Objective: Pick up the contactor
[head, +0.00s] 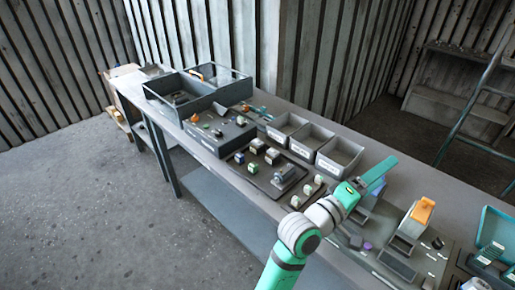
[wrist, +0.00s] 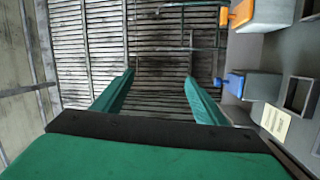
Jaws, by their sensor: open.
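My gripper (head: 376,174) is raised over the right half of the bench in the head view. In the wrist view my gripper (wrist: 159,77) is open, with nothing between its two green fingers. Several small block-like parts stand on a dark tray (head: 262,185) near the bench's middle, left of my gripper. They include a white-topped part (head: 272,155), a blue-sided one (head: 239,157) and a larger grey one (head: 285,174). The parts are too small to tell which is the contactor. My gripper is apart from all of them.
Grey open bins (head: 340,155) stand behind the tray. A box with an orange top (head: 422,211) and a teal tray (head: 497,228) stand to the right. Larger dark crates (head: 183,100) fill the far left end. The wrist view shows the orange piece (wrist: 240,14) and a blue one (wrist: 235,82).

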